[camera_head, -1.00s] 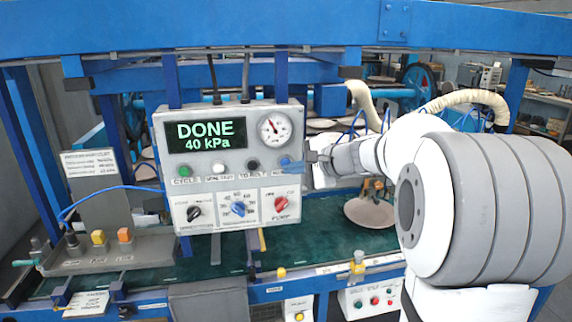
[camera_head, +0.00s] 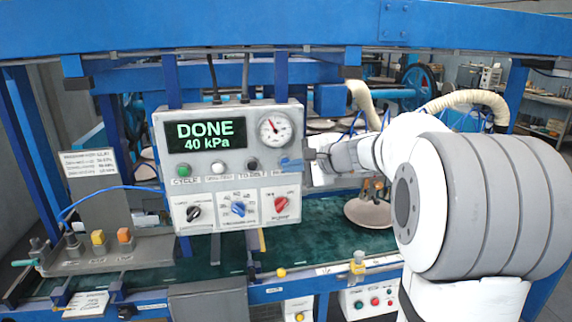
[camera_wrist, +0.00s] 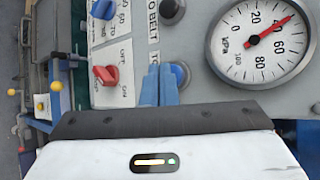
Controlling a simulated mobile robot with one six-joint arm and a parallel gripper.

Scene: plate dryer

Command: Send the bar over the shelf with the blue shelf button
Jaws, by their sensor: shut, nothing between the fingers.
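The control panel (camera_head: 226,192) hangs in the middle of the head view, its display (camera_head: 205,134) reading "DONE 40 kPa". A row of green, white and black buttons runs under the display. The blue button (camera_wrist: 180,75) is at the row's right end, below the gauge (camera_head: 273,130). In the wrist view it shows just right of my fingertips, partly covered by them. My gripper (camera_wrist: 159,68) is shut and empty, its blue fingers held together at the panel face. It also shows at the panel's right edge in the head view (camera_head: 287,162). I cannot tell whether the fingers touch the button.
A red knob (camera_head: 281,204) and a blue knob (camera_head: 238,209) sit below the button row. A round plate (camera_head: 368,212) lies on the green surface behind the panel's right side. A blue beam (camera_head: 200,25) crosses above.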

